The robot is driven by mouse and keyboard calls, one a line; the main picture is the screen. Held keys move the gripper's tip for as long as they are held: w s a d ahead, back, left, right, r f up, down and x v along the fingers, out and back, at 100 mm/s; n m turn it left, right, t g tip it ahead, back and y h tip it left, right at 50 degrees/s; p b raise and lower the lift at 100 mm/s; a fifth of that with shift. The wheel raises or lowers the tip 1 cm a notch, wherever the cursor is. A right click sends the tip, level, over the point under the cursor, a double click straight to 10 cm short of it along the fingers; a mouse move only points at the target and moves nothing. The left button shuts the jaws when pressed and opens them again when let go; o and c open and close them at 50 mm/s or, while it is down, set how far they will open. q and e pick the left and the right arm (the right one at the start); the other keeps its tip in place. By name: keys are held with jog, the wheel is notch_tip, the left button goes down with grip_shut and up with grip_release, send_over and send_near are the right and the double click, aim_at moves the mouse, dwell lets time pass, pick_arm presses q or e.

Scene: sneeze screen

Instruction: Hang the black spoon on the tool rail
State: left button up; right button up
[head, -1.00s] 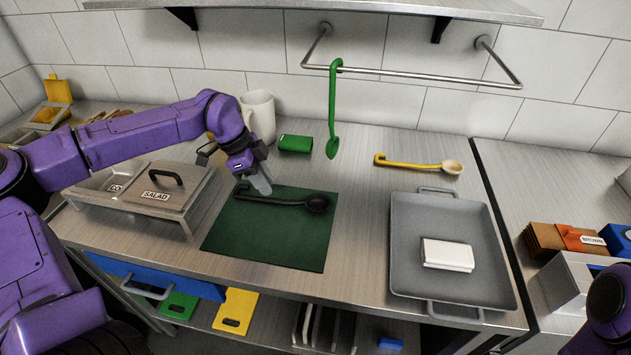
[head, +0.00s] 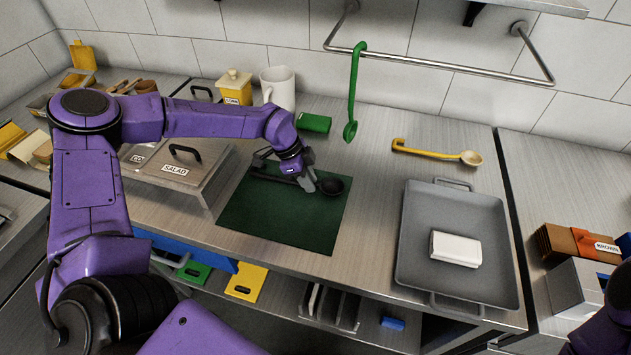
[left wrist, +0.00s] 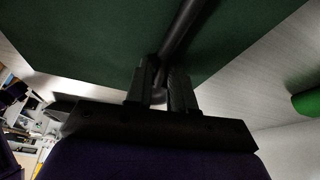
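The black spoon (head: 331,187) lies on the dark green board (head: 285,225), its bowl to the right and its hooked handle to the left. My left gripper (head: 307,186) is over the board at the handle, close to the bowl. In the left wrist view the fingers (left wrist: 162,82) are close together with the dark handle (left wrist: 180,28) between them, so they look shut on it. The spoon still appears at board level. The tool rail (head: 450,68) is on the tiled wall at the back, with a green spoon (head: 352,95) hanging near its left end. My right gripper is out of view.
A yellow spoon (head: 437,153) lies below the rail. A grey tray (head: 420,225) with a white block (head: 455,249) stands right of the board. A shelf overhangs the rail.

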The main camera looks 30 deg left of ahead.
pick_arm(q)
grip_shut()
jog(key=shift+r, duration=0.15)
